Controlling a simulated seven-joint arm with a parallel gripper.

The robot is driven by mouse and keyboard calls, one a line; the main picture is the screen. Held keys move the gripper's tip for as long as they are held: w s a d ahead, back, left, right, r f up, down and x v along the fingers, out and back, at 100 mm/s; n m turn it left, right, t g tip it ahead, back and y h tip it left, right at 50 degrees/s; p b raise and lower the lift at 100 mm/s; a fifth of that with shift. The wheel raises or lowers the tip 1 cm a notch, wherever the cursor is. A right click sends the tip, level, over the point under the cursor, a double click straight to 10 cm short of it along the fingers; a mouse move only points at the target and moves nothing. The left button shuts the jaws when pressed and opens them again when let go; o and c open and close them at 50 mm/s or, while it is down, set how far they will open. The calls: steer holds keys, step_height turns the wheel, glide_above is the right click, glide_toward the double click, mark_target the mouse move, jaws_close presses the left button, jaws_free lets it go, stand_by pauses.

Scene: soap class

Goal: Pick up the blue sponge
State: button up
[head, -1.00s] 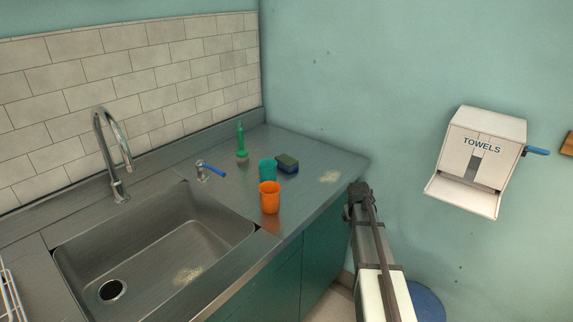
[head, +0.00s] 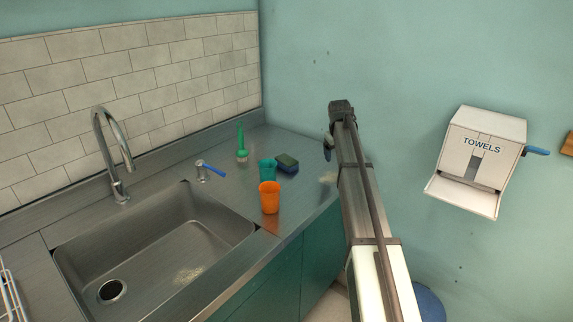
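The blue sponge (head: 287,166) lies on the metal counter near the back right, with a dark green top side and a blue lower part. It sits just right of and behind the teal cup. My gripper (head: 328,148) is at the end of the arm, to the right of the sponge in the picture and apart from it. It appears raised above the counter's right edge. The fingers are small and mostly hidden by the arm, so I cannot see whether they are open.
A teal cup (head: 267,171) and an orange cup (head: 269,198) stand beside the sponge. A green brush (head: 241,147) stands behind them. The sink (head: 160,250) and faucet (head: 108,150) are at left. A towel dispenser (head: 482,160) hangs on the right wall.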

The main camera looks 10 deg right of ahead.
steer(key=w+a+r+n+g+y, duration=0.15)
steer(key=w+a+r, duration=0.25)
steer(key=a, duration=0.6)
steer(key=n+g, duration=0.2)
steer(key=g, duration=0.1)
glide_toward(286, 159)
steer(key=shift+t+y, duration=0.25)
steer(key=f, duration=1)
steer(key=shift+s+d+f, duration=0.1)
steer(key=shift+s+d, duration=0.2)
steer(key=shift+s, duration=0.1)
steer(key=shift+c, duration=0.4)
steer(key=c, duration=0.9)
